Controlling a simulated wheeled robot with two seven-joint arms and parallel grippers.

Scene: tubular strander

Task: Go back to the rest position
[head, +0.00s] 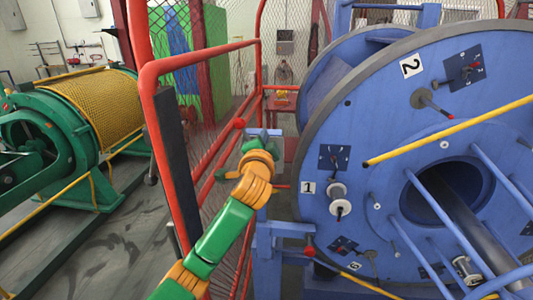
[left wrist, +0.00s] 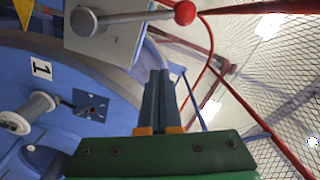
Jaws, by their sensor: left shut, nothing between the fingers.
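My left arm, green and orange, reaches up from the bottom of the head view. Its gripper (head: 262,133) is raised in front of the red mesh guard, left of the big blue strander disc (head: 385,120). In the left wrist view the two dark fingers (left wrist: 160,78) lie close together, shut and empty. Beyond and above them in that picture is a grey box (left wrist: 112,38) with a metal lever ending in a red knob (left wrist: 184,12); the fingers look apart from it. My right gripper does not show.
The red guard frame (head: 150,80) stands close beside my left arm. The blue disc carries spools (head: 340,198) and number plates; a yellow bar (head: 450,130) crosses it. A green machine with a yellow mesh drum (head: 98,105) stands at left, with open grey floor (head: 105,250) before it.

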